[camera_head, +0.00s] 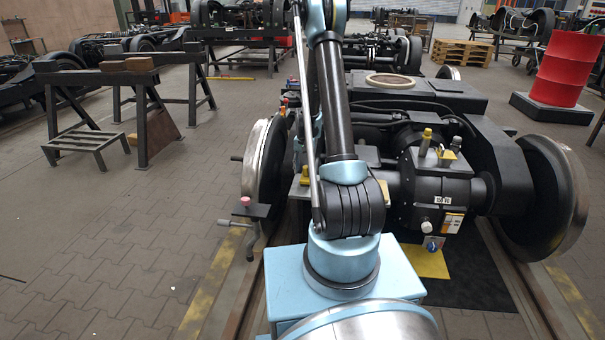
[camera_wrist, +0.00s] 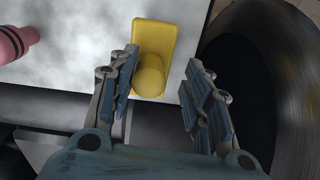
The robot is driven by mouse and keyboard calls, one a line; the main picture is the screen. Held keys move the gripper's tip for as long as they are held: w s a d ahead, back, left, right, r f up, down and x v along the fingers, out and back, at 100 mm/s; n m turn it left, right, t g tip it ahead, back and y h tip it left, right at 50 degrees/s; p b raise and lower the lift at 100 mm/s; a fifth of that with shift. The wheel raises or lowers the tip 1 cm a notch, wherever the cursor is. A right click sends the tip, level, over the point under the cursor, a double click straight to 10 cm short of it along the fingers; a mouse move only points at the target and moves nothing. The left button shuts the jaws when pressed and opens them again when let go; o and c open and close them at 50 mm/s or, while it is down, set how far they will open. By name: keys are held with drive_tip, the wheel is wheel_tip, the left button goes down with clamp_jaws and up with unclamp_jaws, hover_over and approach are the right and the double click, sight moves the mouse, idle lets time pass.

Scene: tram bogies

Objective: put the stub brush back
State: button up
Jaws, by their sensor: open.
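A yellow piece (camera_wrist: 155,45) with a flat block and a rounded cylindrical end lies on a light grey surface (camera_wrist: 85,70) in the wrist view. I cannot tell for certain whether it is the stub brush. My gripper (camera_wrist: 161,72) is open, with its two fingers on either side of the yellow piece's rounded end. No contact is clear. In the head view my arm hides the gripper. Other small yellow-topped items, one upright (camera_head: 426,141) and one blocky (camera_head: 447,157), stand on the bogie's dark housing (camera_head: 425,180).
A pink-red rounded object (camera_wrist: 12,43) lies left of the yellow piece. A dark wheel (camera_wrist: 240,80) rises close on the right. A clamp-like fixture (camera_head: 250,212) sits by the near left wheel (camera_head: 258,165).

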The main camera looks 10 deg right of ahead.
wheel_tip(320, 180, up, 10)
drive_tip(key=shift+d, duration=0.1)
idle(0.4)
